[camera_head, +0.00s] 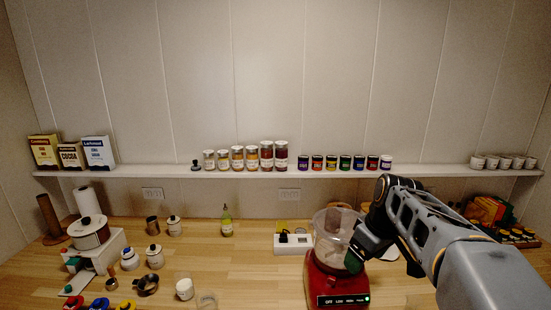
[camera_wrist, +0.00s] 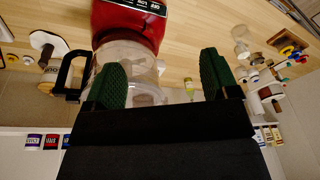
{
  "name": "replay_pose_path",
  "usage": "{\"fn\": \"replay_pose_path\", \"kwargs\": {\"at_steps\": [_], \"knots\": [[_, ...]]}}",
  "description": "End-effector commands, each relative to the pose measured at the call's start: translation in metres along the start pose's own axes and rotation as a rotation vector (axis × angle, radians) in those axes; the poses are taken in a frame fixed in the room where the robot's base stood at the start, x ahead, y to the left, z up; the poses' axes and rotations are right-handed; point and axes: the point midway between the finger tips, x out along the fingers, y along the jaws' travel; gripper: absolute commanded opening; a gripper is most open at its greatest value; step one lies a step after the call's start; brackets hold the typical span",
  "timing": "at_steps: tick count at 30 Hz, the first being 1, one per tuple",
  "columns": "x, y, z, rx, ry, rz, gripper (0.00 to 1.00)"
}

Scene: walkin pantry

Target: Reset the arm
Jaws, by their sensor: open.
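My arm reaches in from the right in the head view, and my gripper (camera_head: 362,246) is beside the right part of the red blender. In the wrist view, its two green fingers are apart, with my gripper (camera_wrist: 165,80) open and no object held between them. The blender's red base (camera_head: 335,285) stands on the counter, with its clear jug (camera_head: 332,232) on top, partly hidden by my gripper. The wrist view is upside down and shows the red base (camera_wrist: 128,22) and the clear jug (camera_wrist: 128,55) beyond the fingers.
A wooden counter (camera_head: 260,255) has free room left of the blender. A white box (camera_head: 293,243) stands just behind it. A shelf (camera_head: 240,173) above holds jars, tins and boxes. A green bottle (camera_head: 227,222), canisters and a metal jug (camera_head: 147,284) stand further left.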

Motion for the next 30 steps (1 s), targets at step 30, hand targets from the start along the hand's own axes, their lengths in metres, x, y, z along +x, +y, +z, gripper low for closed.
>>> {"fn": "replay_pose_path", "kwargs": {"at_steps": [30], "knots": [[0.069,-0.095,0.100,0.538,0.238,0.225,0.81]]}}
